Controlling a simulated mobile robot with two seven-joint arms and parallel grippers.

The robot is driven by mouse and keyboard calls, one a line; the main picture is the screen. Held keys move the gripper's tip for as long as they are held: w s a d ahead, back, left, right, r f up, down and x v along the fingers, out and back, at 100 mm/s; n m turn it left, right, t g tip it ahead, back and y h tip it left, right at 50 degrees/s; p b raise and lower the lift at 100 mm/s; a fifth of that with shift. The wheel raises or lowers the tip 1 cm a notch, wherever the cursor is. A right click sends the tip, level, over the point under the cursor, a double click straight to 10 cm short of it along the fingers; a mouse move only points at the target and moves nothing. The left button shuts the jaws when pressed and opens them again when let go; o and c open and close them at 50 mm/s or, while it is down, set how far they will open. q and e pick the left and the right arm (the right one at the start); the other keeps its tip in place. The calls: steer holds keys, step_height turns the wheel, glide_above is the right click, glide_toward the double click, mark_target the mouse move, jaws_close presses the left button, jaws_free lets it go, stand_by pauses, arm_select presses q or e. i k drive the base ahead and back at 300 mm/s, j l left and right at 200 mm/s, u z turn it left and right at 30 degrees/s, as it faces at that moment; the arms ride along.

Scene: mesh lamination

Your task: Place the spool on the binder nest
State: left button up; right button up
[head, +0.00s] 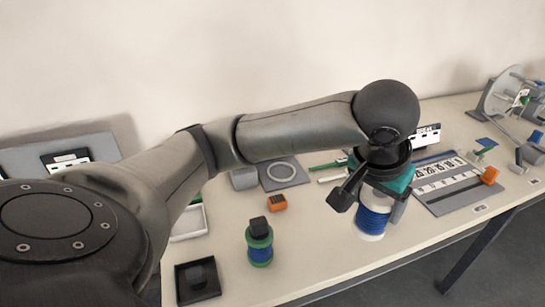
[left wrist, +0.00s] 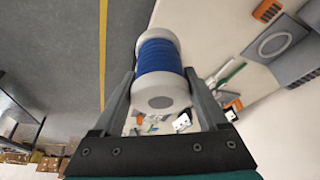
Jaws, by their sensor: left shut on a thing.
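A spool of blue thread with white ends (head: 372,220) is in my left gripper (head: 383,192), near the table's front edge in the head view. In the left wrist view the spool (left wrist: 158,62) sits between the two fingers of the gripper (left wrist: 159,78), which are shut on it. It looks held in the air. A grey plate with a pale ring (head: 282,173) lies on the table, left of the spool and farther back; it also shows in the left wrist view (left wrist: 262,58). No label tells whether this plate is the binder nest. My right gripper is not in view.
A black tray (head: 197,281) and an orange block (head: 277,203) are left of my gripper. A grey board with printed strips (head: 447,196) lies to the right. The table between the green spool and my gripper is clear.

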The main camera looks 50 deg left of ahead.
mark_target(282, 173)
steer(key=i+u, duration=0.1)
steer(key=u, duration=0.35)
steer(key=i+u, duration=0.1)
steer(key=u, duration=0.3)
steer(key=l+u, duration=0.1)
steer(key=u, duration=0.35)
steer(key=i+l+u, duration=0.3)
steer(key=i+l, duration=0.15)
steer(key=l, duration=0.15)
steer(key=i+l+u, duration=0.15)
steer(key=l, duration=0.2)
steer(key=i+l+u, duration=0.15)
steer(key=l, duration=0.2)
steer(key=i+l+u, duration=0.15)
steer(key=l, duration=0.2)
steer(key=i, duration=0.05)
